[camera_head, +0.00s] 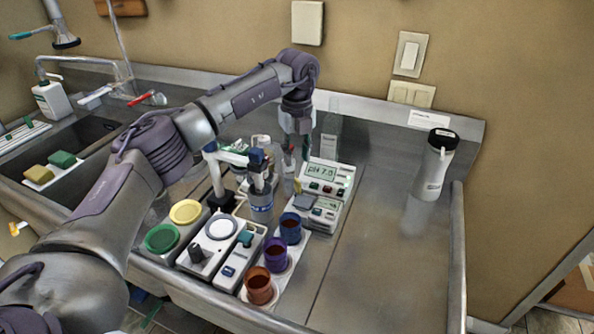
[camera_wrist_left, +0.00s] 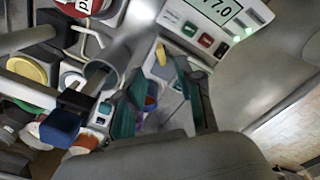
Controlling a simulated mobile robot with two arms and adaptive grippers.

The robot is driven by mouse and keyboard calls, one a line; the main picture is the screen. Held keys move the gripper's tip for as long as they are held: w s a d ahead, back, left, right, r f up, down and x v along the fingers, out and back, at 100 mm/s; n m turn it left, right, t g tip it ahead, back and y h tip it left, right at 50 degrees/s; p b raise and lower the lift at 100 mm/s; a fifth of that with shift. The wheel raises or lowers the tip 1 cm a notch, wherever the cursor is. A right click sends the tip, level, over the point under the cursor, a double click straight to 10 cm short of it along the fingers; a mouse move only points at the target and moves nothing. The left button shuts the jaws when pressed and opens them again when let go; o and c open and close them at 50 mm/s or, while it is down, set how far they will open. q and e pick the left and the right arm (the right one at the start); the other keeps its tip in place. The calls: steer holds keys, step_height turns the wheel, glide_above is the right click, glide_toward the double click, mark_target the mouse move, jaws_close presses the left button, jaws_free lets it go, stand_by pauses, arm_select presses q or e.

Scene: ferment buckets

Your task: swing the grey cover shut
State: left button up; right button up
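The small grey cover (camera_head: 304,202) is on a white unit (camera_head: 325,213) in front of the pH meter in the head view. It looks tilted up, but its exact angle is hard to tell. My left gripper (camera_head: 293,152) points down behind and slightly left of it, beside the pH meter (camera_head: 327,174), apart from the cover. In the left wrist view the two teal-padded fingers of my left gripper (camera_wrist_left: 157,108) stand apart with nothing clearly held between them. I cannot pick out the cover there for sure. My right gripper is not in view.
Blue, purple and orange cups (camera_head: 276,254) stand in a row in front of the unit. A white flask (camera_head: 436,165) stands at the right. The counter (camera_head: 375,240) between is clear.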

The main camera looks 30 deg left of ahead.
arm_select(q)
steer(key=shift+r, duration=1.6)
